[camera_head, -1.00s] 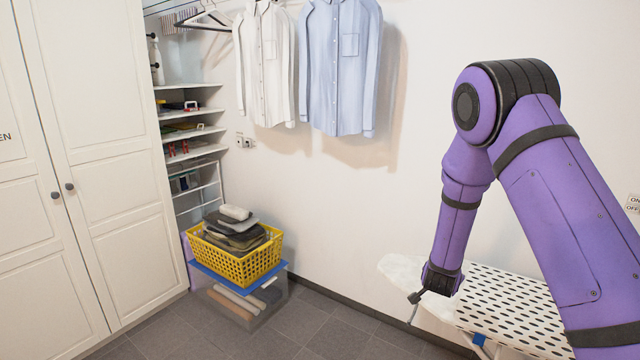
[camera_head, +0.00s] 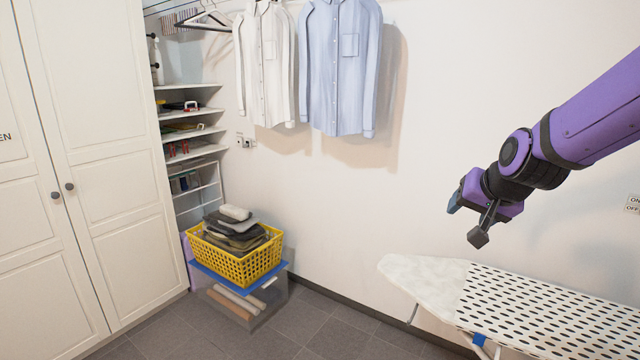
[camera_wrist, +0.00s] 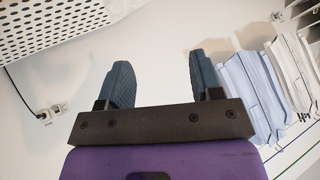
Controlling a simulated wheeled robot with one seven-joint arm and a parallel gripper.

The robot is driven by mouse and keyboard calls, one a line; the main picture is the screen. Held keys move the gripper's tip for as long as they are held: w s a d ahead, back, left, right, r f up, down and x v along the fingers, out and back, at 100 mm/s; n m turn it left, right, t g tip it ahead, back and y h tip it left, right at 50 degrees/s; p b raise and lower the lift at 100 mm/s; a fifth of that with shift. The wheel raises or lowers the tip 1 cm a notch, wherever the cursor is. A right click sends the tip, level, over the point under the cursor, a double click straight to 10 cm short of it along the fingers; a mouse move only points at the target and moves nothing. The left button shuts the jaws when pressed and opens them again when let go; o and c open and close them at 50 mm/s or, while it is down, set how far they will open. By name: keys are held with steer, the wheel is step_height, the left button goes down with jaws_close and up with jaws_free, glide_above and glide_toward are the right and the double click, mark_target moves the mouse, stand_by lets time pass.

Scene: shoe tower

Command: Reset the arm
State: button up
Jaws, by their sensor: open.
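My purple arm reaches in from the right in the head view, and my gripper (camera_head: 455,203) hangs in the air above the ironing board (camera_head: 425,272). In the wrist view the two dark blue fingers of my gripper (camera_wrist: 160,80) stand wide apart with nothing between them. The white wall lies beyond them. My gripper touches nothing in view.
The ironing board stands at the lower right. A white shirt (camera_head: 265,65) and a blue shirt (camera_head: 340,70) hang on the back wall. A yellow basket (camera_head: 240,268) of folded clothes sits on a clear box at left, beside shelves and a white wardrobe (camera_head: 90,150). Wall space between is free.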

steer(key=s+d+r+n+g, duration=0.1)
steer(key=s+r+n, duration=0.1)
steer(key=s, duration=1)
steer(key=s+r+n+g, duration=0.2)
steer(key=s+r, duration=0.2)
steer(key=s, duration=0.9)
steer(key=shift+d+r+h, duration=0.15)
steer(key=shift+d+h, duration=0.2)
steer(key=shift+h, duration=0.05)
